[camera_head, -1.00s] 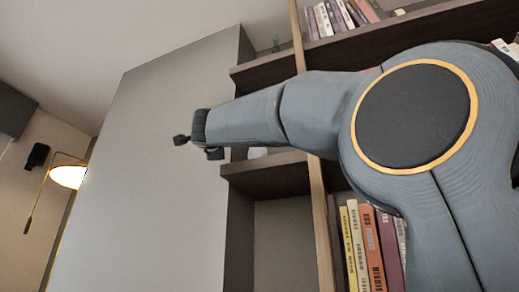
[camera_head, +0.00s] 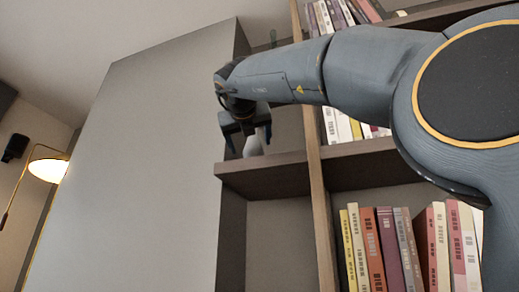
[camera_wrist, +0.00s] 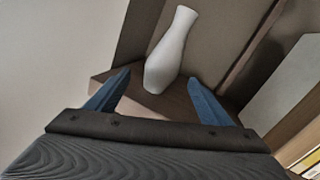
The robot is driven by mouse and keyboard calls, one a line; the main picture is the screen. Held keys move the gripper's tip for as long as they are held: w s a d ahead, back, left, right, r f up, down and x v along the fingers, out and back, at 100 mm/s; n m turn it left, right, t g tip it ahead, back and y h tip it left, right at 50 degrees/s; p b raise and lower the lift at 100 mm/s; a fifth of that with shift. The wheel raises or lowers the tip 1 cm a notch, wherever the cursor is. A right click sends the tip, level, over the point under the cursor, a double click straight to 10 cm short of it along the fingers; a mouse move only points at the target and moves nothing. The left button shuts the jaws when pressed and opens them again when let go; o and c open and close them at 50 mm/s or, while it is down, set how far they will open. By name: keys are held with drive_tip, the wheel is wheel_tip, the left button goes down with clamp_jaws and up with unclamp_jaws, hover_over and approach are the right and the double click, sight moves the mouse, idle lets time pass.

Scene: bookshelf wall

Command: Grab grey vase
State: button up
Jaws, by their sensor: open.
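A pale grey-white vase (camera_wrist: 168,52) with a narrow neck stands on a dark wooden shelf (camera_wrist: 180,103) in the wrist view. In the head view the vase (camera_head: 253,146) shows only in part, behind my gripper, on the left middle shelf (camera_head: 270,172). My gripper (camera_wrist: 160,95) is open, with its two blue fingers apart. In the wrist view the vase appears ahead of the gap between the fingers, and nothing is held. My gripper also shows in the head view (camera_head: 247,135), pointing down in front of the shelf opening.
A vertical wooden post (camera_head: 312,150) stands right of the vase's compartment. Books (camera_head: 375,245) fill the lower shelf on the right. A large grey panel (camera_head: 150,160) lies to the left. A lit lamp (camera_head: 48,168) hangs further left.

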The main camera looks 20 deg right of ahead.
sight(253, 149)
drive_tip(key=p+x, duration=0.1)
drive_tip(key=x, duration=0.2)
drive_tip(key=p+x, duration=0.2)
drive_tip(key=shift+w+d, duration=0.25)
drive_tip(key=shift+d, duration=0.1)
drive_tip(key=shift+w+d+f, duration=0.1)
drive_tip(key=shift+w, duration=0.3)
drive_tip(key=c, duration=1.3)
